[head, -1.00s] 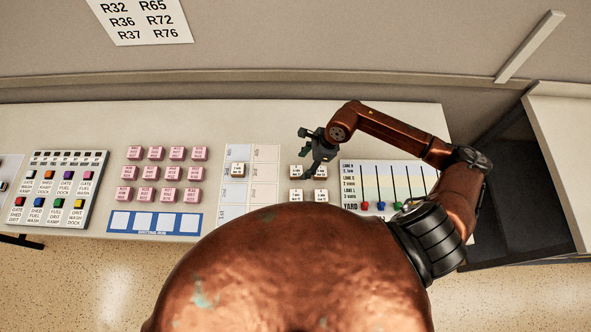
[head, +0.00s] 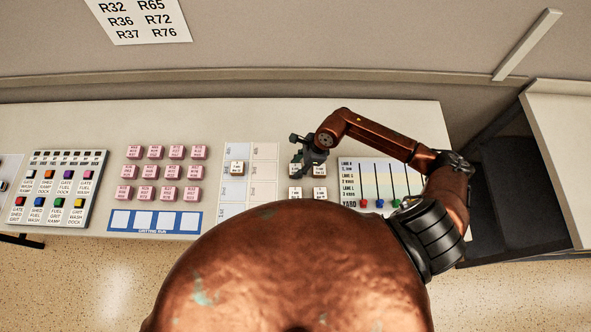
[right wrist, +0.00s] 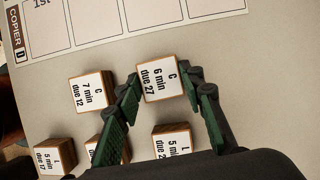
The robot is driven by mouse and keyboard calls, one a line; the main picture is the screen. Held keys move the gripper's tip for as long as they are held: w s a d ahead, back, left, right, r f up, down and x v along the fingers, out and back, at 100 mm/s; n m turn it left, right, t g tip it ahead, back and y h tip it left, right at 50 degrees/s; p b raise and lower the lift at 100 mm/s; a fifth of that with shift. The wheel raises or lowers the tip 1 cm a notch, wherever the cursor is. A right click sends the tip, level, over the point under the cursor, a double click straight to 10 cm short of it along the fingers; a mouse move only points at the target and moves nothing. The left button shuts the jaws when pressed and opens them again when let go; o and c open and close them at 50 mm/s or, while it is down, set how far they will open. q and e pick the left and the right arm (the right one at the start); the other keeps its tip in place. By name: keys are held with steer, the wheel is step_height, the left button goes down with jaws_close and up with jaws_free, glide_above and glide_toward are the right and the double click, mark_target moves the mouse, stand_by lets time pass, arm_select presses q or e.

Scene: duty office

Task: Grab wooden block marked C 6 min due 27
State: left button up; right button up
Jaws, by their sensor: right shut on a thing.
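The wooden block marked C 6 min due 27 (right wrist: 159,79) has a white top and brown wooden sides. In the right wrist view it sits between the green-padded fingers of my right gripper (right wrist: 165,92), which is shut on it. In the head view my right gripper (head: 304,162) is over the back left of the small block group and partly hides the block. I cannot tell whether the block is clear of the table. My left gripper is not in view.
A block marked C 7 min due 12 (right wrist: 92,91) stands close left of the gripper in the wrist view. An L block (right wrist: 173,141) and others are nearby. A gridded board (head: 263,190) lies left of them; a yard panel (head: 376,185) lies right.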

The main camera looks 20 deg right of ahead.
steer(key=c, duration=0.4)
steer(key=shift+c, duration=0.4)
